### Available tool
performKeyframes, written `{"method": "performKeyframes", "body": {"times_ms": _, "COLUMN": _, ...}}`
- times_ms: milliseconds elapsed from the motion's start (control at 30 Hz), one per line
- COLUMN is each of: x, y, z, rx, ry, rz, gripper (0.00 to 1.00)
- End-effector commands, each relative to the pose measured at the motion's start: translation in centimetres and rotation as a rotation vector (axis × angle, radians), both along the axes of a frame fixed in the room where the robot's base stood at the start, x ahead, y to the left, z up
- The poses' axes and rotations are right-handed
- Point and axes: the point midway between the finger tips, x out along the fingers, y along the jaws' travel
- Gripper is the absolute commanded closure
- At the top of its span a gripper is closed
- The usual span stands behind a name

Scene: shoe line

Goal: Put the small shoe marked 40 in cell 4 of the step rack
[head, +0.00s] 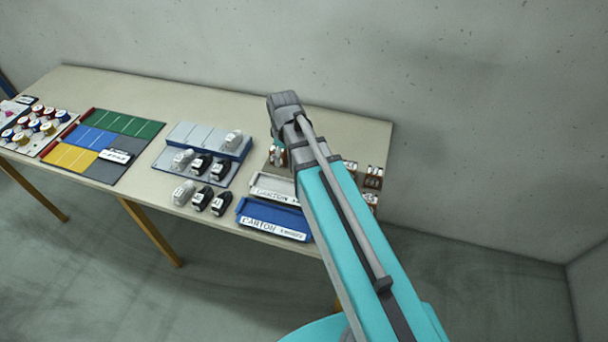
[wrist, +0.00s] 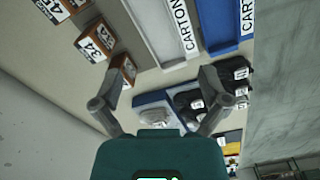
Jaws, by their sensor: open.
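The step rack (head: 190,132) is a grey and blue two-level rack at the middle of the table. A pale shoe (head: 233,139) stands at the right of its upper step; a grey shoe (head: 182,158) and two black shoes (head: 201,164) stand on the lower step. The cell numbers are not readable. Small brown labelled items (head: 374,176) stand at the table's right end; one in the wrist view reads 34 (wrist: 95,40). I cannot pick out a 40. My gripper (wrist: 166,75) is open and empty, above the table near the brown items and rack.
A grey shoe (head: 183,192) and two black ones stand before the rack. A coloured board (head: 92,148) lies left. The wall stands behind.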

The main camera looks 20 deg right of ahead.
Motion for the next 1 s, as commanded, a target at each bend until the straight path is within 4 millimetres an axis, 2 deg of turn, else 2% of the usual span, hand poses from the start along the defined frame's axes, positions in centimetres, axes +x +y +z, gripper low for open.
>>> {"method": "performKeyframes", "body": {"times_ms": 33, "x": -2.0, "y": -0.5, "z": 0.0, "rx": 0.000, "ry": 0.000, "rz": -0.083, "gripper": 0.05}}
{"method": "performKeyframes", "body": {"times_ms": 200, "x": -5.8, "y": -1.9, "z": 0.0, "rx": 0.000, "ry": 0.000, "rz": -0.357, "gripper": 0.05}}
{"method": "performKeyframes", "body": {"times_ms": 400, "x": -8.5, "y": -2.7, "z": 0.0, "rx": 0.000, "ry": -0.001, "rz": -0.566, "gripper": 0.05}}
{"method": "performKeyframes", "body": {"times_ms": 567, "x": -9.0, "y": -2.9, "z": 0.0, "rx": 0.000, "ry": -0.001, "rz": -0.625, "gripper": 0.05}}
{"method": "performKeyframes", "body": {"times_ms": 1000, "x": -8.9, "y": -2.9, "z": 0.0, "rx": 0.000, "ry": -0.001, "rz": -0.626, "gripper": 0.05}}
